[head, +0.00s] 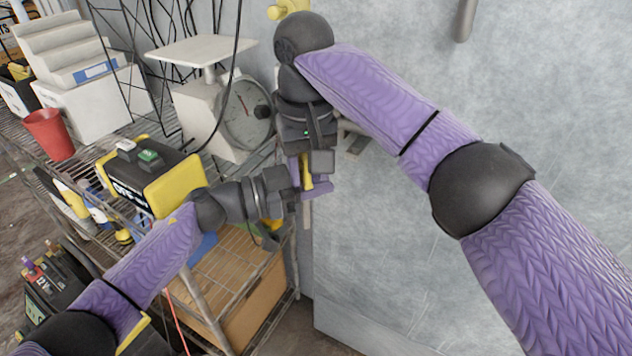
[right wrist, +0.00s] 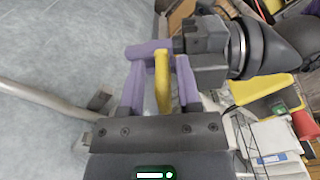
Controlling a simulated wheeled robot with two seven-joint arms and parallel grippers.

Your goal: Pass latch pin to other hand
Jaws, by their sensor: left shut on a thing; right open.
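The yellow latch pin (head: 307,174) is held upright by my left gripper (head: 312,190), whose purple fingers close on it from the left in the head view. In the right wrist view the pin (right wrist: 162,82) stands between the two purple fingers of my right gripper (right wrist: 160,92). Those fingers are open, with a visible gap on each side of the pin. My left gripper's fingers (right wrist: 160,50) cross near the tips of the right fingers. My right gripper (head: 306,168) comes down from above in the head view and partly hides the pin.
A pale grey freezer wall (head: 420,250) fills the right side. A metal rack at left carries a dial scale (head: 225,110), a yellow-black box (head: 150,178) and a red cup (head: 48,134). A cardboard box (head: 235,300) is on the rack below the grippers. A metal bar (right wrist: 45,102) shows on the wall.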

